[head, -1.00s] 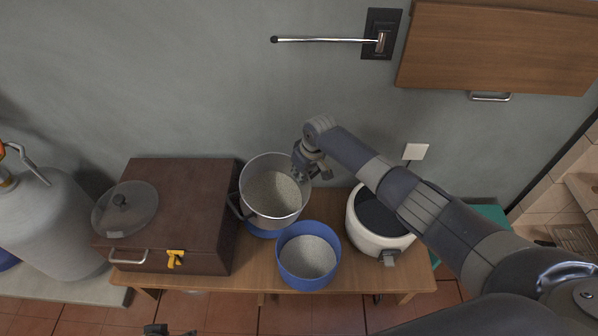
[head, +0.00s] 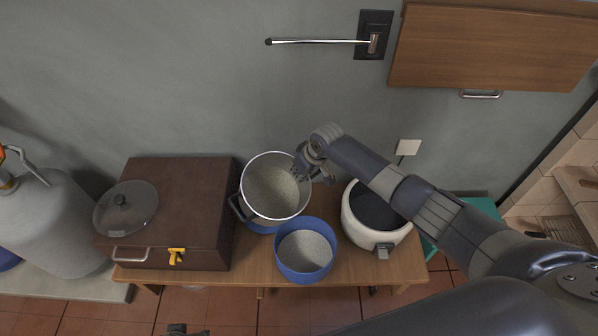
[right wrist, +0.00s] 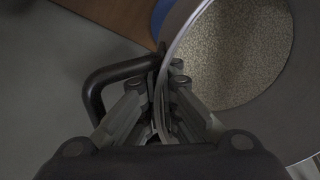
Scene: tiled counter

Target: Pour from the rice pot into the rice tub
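The rice pot (head: 246,172) is a wide metal pot with a dark side handle and pale rice inside. It is behind and left of the rice tub (head: 281,263), a blue tub also holding pale rice. My right gripper (head: 301,172) is at the pot's right rim. In the right wrist view, my right gripper (right wrist: 165,85) has one finger on each side of the pot's wall (right wrist: 185,28) and is shut on it, next to a dark handle. The pot looks nearly upright. A dark tip at the bottom edge appears to be my left gripper (head: 177,329); its fingers are unclear.
A white cooker (head: 352,224) stands right of the tub on the wooden table (head: 240,268). A brown box (head: 190,195) with a glass lid (head: 126,208) is close on the left. A wall lever (head: 315,41) is above.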

